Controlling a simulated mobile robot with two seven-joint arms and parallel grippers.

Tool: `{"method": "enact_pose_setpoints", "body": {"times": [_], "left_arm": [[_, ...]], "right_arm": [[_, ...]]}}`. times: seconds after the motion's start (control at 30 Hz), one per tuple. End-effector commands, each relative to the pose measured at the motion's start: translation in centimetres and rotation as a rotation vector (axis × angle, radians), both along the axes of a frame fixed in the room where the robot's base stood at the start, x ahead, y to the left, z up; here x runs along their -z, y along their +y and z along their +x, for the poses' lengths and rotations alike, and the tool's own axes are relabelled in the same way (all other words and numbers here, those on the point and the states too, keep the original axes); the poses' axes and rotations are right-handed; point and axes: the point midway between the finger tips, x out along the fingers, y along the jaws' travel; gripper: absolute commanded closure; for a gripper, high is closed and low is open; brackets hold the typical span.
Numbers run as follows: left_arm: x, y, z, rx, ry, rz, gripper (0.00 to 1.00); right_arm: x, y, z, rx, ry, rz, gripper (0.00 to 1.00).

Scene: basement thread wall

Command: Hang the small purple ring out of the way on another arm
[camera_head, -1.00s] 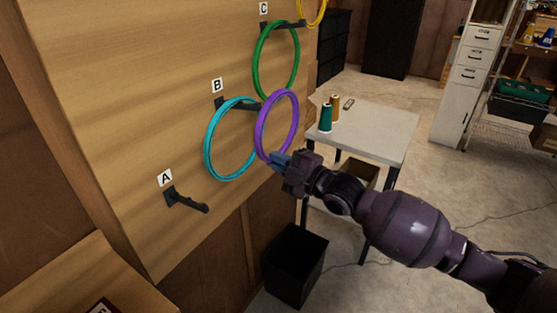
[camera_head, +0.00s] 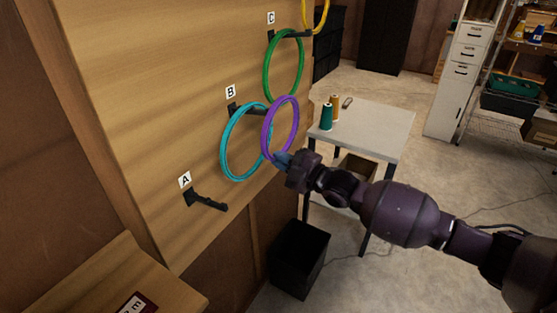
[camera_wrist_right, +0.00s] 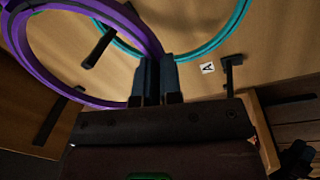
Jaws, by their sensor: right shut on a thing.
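The purple ring (camera_head: 296,122) is upright, its lower edge in my right gripper (camera_head: 281,159). In the right wrist view, the gripper fingers (camera_wrist_right: 153,75) are closed on the purple ring (camera_wrist_right: 40,76). The cyan ring (camera_head: 224,148) hangs on arm B (camera_head: 248,109), left of the purple ring. Arm B's tip reaches the purple ring's left side; I cannot tell whether it passes through. Arm A (camera_head: 208,201), lower left, is bare; it also shows in the wrist view (camera_wrist_right: 230,75). The green ring (camera_head: 267,70) hangs on arm C (camera_head: 290,34). My left gripper is not in view.
A yellow ring (camera_head: 326,12) hangs further along the wooden wall panel (camera_head: 140,100). A table (camera_head: 375,130) with thread spools (camera_head: 327,116) stands behind my right arm. A black bin (camera_head: 299,260) is on the floor below. Space in front of arm A is open.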

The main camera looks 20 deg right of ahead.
Motion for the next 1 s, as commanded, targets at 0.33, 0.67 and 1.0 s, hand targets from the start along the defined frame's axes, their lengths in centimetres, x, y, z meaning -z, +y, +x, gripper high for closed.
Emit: {"method": "enact_pose_setpoints", "body": {"times": [0.33, 0.67, 1.0], "left_arm": [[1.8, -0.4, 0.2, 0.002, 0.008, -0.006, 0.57], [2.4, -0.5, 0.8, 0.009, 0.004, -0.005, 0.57], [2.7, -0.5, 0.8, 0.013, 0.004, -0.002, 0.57]], "right_arm": [[0.9, 2.0, 2.4, -0.001, 0.002, 0.001, 1.00], [1.3, 3.7, 4.7, -0.002, 0.003, 0.001, 1.00], [3.2, 3.7, 4.7, -0.001, 0.002, 0.000, 1.00]]}}
